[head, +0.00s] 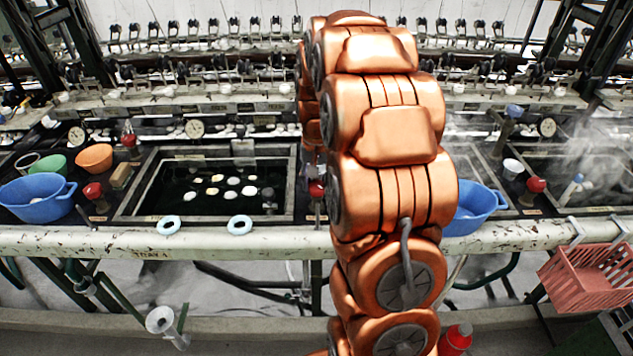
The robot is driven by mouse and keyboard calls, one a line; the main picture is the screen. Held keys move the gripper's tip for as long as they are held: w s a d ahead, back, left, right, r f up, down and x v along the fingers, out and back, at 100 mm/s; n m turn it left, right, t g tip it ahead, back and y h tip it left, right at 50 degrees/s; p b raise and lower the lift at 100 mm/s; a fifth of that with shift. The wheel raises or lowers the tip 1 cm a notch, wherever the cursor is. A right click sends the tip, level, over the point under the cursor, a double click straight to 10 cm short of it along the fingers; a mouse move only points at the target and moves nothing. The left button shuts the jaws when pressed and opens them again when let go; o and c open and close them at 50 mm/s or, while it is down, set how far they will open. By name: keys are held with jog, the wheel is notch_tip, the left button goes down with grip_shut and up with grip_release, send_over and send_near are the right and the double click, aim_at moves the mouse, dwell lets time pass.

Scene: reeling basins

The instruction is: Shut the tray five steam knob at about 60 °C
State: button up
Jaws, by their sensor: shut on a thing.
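A red knob (317,189) stands at the right edge of the middle basin, partly hidden by my arm. My gripper (315,172) is mostly hidden behind my arm; the little that shows is right above this knob, shut on it. The knob's turn angle cannot be seen. The middle basin (128,200) holds dark water with several pale cocoons. A round dial (195,128) stands behind it; its reading is too small to tell. Whether this is tray five is not clear; a faint tray label (152,254) is on the front rail.
Other red knobs stand at the left (93,190) and right (536,184). A blue basin (38,198) is at the left, another (474,208) beside my arm. Steam (600,150) rises at the right. A pink crate (588,278) hangs from the front rail.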

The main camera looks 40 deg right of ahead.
aim_at(316, 185)
jog(key=m+b, duration=0.3)
jog(key=m, duration=0.1)
jog(key=shift+f, duration=0.1)
jog(key=shift+m+b, duration=0.6)
jog(key=shift+m, duration=1.5)
jog(key=shift+w, duration=0.1)
jog(key=o, duration=1.1)
jog(key=shift+o, duration=0.2)
jog(key=shift+r, duration=0.2)
notch_tip(316, 185, up, 12)
